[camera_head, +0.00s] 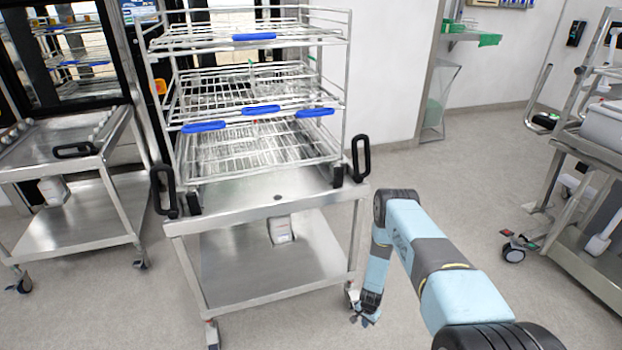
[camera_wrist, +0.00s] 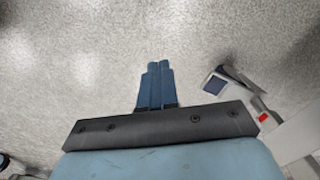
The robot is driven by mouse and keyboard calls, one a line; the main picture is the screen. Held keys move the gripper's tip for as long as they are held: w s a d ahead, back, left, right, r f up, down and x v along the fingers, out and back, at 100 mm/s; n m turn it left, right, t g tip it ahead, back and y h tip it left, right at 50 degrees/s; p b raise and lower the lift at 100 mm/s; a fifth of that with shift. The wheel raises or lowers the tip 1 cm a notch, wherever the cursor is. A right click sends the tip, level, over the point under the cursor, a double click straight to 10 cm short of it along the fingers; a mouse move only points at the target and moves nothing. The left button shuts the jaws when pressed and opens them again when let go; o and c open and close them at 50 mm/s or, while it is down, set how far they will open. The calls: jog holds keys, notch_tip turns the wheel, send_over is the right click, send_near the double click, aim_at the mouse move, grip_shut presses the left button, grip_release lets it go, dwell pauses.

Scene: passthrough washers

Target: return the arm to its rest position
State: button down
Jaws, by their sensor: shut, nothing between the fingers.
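My arm, light blue with dark joints, reaches forward from the bottom right of the head view and bends down at its elbow. My gripper (camera_head: 365,318) hangs low beside the front right leg of the steel cart (camera_head: 265,283), pointing at the floor. I cannot tell in the head view whether it touches the leg. In the wrist view my gripper (camera_wrist: 157,65) has its two blue fingers together, with nothing between them, over bare speckled floor.
The steel cart carries a wire rack (camera_head: 255,160) with blue handles. A second steel trolley (camera_head: 75,240) stands at the left and another cart (camera_head: 590,150) at the right. The grey floor (camera_head: 450,190) between is clear. In the wrist view a caster (camera_wrist: 222,82) is close at the right.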

jog(key=w+r+n, duration=0.1)
jog(key=w+r, duration=0.4)
jog(key=r, duration=0.5)
jog(key=w+a+r+t, duration=0.1)
jog(key=w+r, duration=0.4)
jog(key=r, duration=0.5)
jog(key=w+r+n, duration=0.1)
jog(key=w+r, duration=0.4)
jog(key=r, duration=0.6)
notch_tip(320, 180, up, 32)
jog(key=s+n+t+y, duration=0.1)
jog(key=s+n+t, duration=0.1)
jog(key=s+r+n+t, duration=0.1)
jog(key=s+r, duration=0.7)
jog(key=r, duration=0.4)
jog(key=s+r+n, duration=0.2)
jog(key=s+r, duration=0.7)
jog(key=r, duration=0.3)
jog(key=s+r, duration=0.3)
jog(key=s, duration=0.9)
jog(key=s+d+r+n+t+h, duration=0.1)
jog(key=s+r, duration=0.3)
jog(key=s, duration=0.9)
jog(key=shift+r+t, duration=0.25)
jog(key=shift+t, duration=0.05)
